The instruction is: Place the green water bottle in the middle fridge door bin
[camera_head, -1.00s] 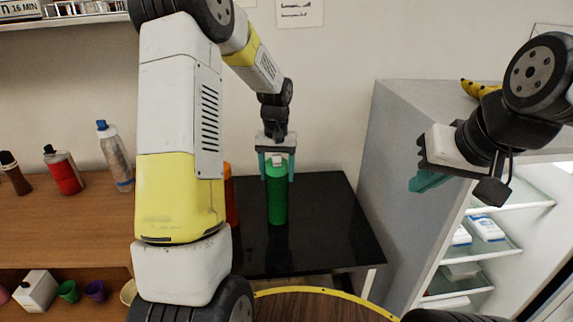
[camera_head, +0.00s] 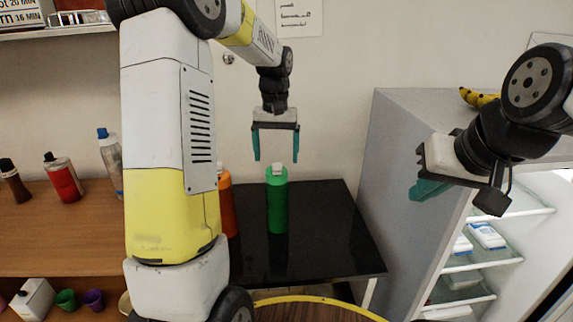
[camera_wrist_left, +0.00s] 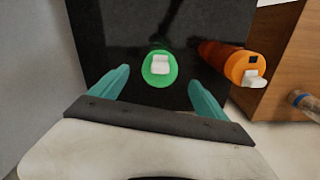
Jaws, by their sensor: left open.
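The green water bottle (camera_head: 277,203) stands upright on a black table and has a white cap. My left gripper (camera_head: 275,158) is open just above the bottle, its two teal fingers pointing down and empty. In the left wrist view the bottle's top (camera_wrist_left: 159,68) shows just beyond and between the open fingertips (camera_wrist_left: 158,82). My right gripper (camera_head: 428,188) is in front of the fridge (camera_head: 410,190); only part of its teal fingers shows. The fridge stands open at the right with lit shelves inside; the middle door bin cannot be made out.
An orange bottle (camera_head: 227,205) stands left of the green one, partly behind my left arm. The black table (camera_head: 335,235) is otherwise clear. Bananas (camera_head: 478,97) lie on the fridge top. A wooden shelf unit (camera_head: 60,235) holds bottles and cups at the left.

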